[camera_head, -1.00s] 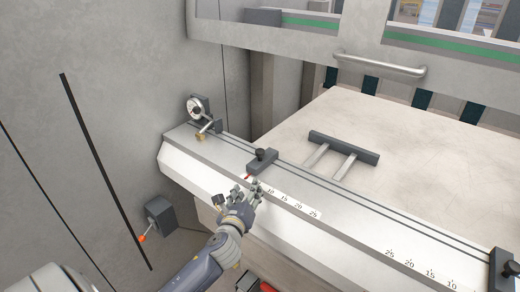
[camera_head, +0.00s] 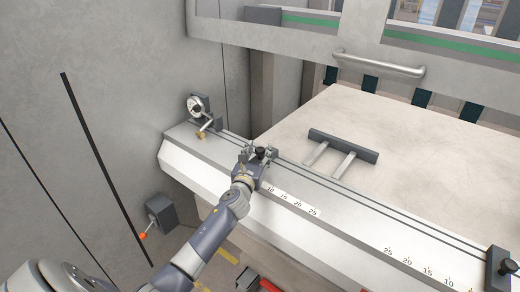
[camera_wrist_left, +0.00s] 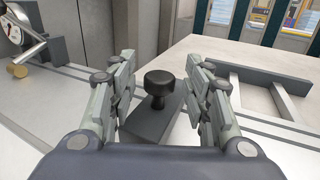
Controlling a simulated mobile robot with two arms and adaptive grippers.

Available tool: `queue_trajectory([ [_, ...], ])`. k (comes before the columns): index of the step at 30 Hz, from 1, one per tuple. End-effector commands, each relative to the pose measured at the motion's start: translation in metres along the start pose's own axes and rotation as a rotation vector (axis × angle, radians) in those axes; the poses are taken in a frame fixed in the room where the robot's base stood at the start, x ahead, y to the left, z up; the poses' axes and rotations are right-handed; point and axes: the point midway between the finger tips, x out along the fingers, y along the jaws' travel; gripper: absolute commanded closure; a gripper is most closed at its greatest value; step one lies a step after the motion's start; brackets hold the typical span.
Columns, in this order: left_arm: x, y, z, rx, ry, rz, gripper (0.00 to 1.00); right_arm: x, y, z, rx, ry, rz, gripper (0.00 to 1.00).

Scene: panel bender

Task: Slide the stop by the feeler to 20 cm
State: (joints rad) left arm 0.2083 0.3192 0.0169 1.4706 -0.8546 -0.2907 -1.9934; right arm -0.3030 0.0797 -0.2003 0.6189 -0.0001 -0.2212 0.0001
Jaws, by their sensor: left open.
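The stop by the feeler is a dark block (camera_wrist_left: 152,122) with a black knob (camera_wrist_left: 160,86), on the rail near the left end of the scale; the knob also shows in the head view (camera_head: 260,152). My left gripper (camera_head: 258,154) is open, with its fingers on either side of the knob, apart from it in the left wrist view. The feeler, a round dial (camera_head: 196,106) with a brass tip (camera_head: 200,135), stands at the rail's left end. The near scale (camera_head: 292,201) shows 10, 15, 20, 25 to the right of the gripper. My right gripper is not in view.
A second dark stop (camera_head: 500,272) with a knob sits at the rail's right end, by another scale (camera_head: 420,266). A grey bracket (camera_head: 344,147) lies on the pale table (camera_head: 400,120) behind the rail. A lever box (camera_head: 160,214) is on the left wall.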

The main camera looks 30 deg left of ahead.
Motion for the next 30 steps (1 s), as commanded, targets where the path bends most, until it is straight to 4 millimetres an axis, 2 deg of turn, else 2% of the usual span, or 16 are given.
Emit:
queue_trajectory([
  [6,0.016,0.0,0.0,-0.002,0.0,0.001,0.55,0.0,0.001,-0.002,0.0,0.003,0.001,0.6],
  [16,0.018,0.0,-0.001,-0.001,0.001,0.0,0.55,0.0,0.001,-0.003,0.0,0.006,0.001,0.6],
  [17,0.018,0.0,-0.001,-0.001,0.001,0.0,0.59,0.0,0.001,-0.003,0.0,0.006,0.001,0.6],
  [22,0.018,0.0,0.0,-0.001,0.001,0.0,0.98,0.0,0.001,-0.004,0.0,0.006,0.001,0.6],
  [30,0.018,0.0,-0.001,-0.001,0.001,0.0,1.0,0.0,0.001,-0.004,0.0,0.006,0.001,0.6],
])
